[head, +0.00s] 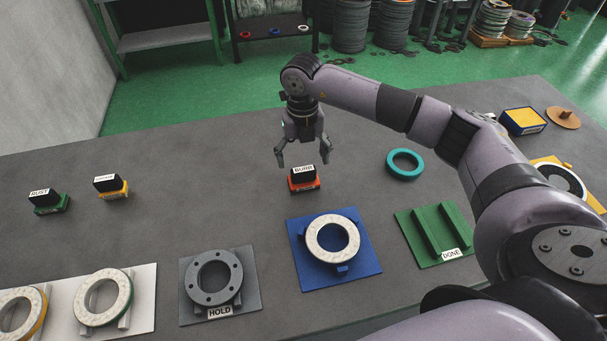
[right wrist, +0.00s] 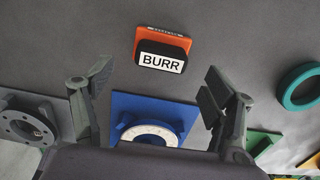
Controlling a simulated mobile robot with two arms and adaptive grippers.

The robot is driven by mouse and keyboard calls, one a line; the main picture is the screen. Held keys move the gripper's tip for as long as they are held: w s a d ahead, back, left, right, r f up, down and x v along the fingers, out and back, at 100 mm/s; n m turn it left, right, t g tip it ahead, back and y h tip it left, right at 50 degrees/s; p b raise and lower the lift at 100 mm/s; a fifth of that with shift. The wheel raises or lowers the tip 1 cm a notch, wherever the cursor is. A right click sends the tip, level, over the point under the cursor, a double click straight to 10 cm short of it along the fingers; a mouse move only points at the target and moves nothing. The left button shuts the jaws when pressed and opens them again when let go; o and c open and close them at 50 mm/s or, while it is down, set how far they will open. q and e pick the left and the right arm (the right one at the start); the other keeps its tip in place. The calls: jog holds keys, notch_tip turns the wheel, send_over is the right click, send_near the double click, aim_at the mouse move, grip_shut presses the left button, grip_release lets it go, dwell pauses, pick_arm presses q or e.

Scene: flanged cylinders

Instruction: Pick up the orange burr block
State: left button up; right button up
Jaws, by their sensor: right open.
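The orange burr block (head: 304,184) has an orange base, a black top and a white BURR label. It sits on the grey table near the middle of the head view. It also shows in the right wrist view (right wrist: 162,50), above the gap between my fingers. My right gripper (head: 303,163) is open and empty, its fingers pointing down above and around the block's far side in the head view. The fingers also show in the right wrist view (right wrist: 158,88), spread wide and apart from the block. My left gripper is not in view.
A blue fixture (head: 300,262) with a white-topped ring stands in front of the block. A grey HOLD plate (head: 247,262), a green DONE rack (head: 405,237) and a teal ring (head: 392,168) are nearby. Green (head: 42,209) and yellow (head: 124,190) labelled blocks sit left. Table around the block is clear.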

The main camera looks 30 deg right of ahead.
aim_at(303, 169)
jog(key=shift+f+p, duration=0.4)
jog(key=shift+f, duration=0.15)
notch_tip(303, 169, down, 4)
jog(key=shift+r+p, duration=0.2)
jog(key=shift+p, duration=0.55)
jog(key=shift+f, duration=0.4)
jog(key=shift+c, duration=0.3)
jog(key=c, duration=1.3)
jog(key=shift+o, duration=0.2)
jog(key=shift+r, duration=0.1)
